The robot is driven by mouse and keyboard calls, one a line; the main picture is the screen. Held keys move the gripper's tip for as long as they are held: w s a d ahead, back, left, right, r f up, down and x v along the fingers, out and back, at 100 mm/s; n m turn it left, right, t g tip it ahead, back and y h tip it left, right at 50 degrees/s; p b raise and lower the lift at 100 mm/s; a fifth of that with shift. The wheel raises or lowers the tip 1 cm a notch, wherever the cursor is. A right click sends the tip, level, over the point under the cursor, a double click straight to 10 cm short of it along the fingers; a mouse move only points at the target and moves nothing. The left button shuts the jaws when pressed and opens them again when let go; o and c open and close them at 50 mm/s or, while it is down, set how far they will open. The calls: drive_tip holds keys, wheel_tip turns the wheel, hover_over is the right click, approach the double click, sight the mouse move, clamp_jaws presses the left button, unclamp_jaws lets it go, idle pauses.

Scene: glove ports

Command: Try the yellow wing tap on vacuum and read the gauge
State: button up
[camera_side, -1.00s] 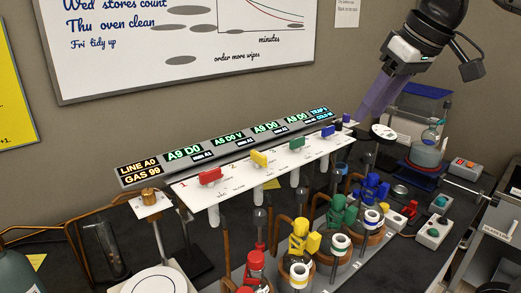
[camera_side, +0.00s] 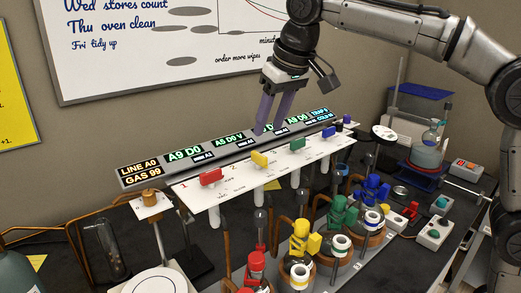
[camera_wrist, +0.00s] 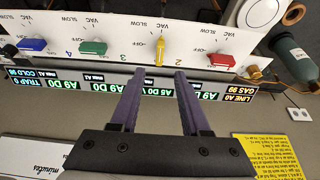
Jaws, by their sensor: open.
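The yellow wing tap (camera_side: 259,158) stands on the white panel between the red and green taps. In the wrist view, the yellow tap (camera_wrist: 159,50) points along the picture's height, toward the panel's printed marks, while the other wings lie crosswise. My gripper (camera_side: 268,131) is above and behind the panel, fingers pointing down, apart from the tap. In the wrist view, my gripper (camera_wrist: 159,74) is open and empty, its fingertips short of the yellow tap. The display strip (camera_side: 226,141) reads about "A5 D0 V" in its second green field. A round white dial (camera_side: 383,132) shows at right; its reading is too small.
Red (camera_side: 210,177), green (camera_side: 297,144) and blue (camera_side: 328,132) taps share the panel. Glass tubes hang below it, above several coloured fittings in front. The whiteboard (camera_side: 180,40) is behind. Air above the panel's left half is clear.

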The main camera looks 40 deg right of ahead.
sight(259, 154)
drive_tip(key=x, duration=0.8)
drive_tip(key=shift+w+f, duration=0.1)
drive_tip(key=shift+f, duration=0.05)
clamp_jaws()
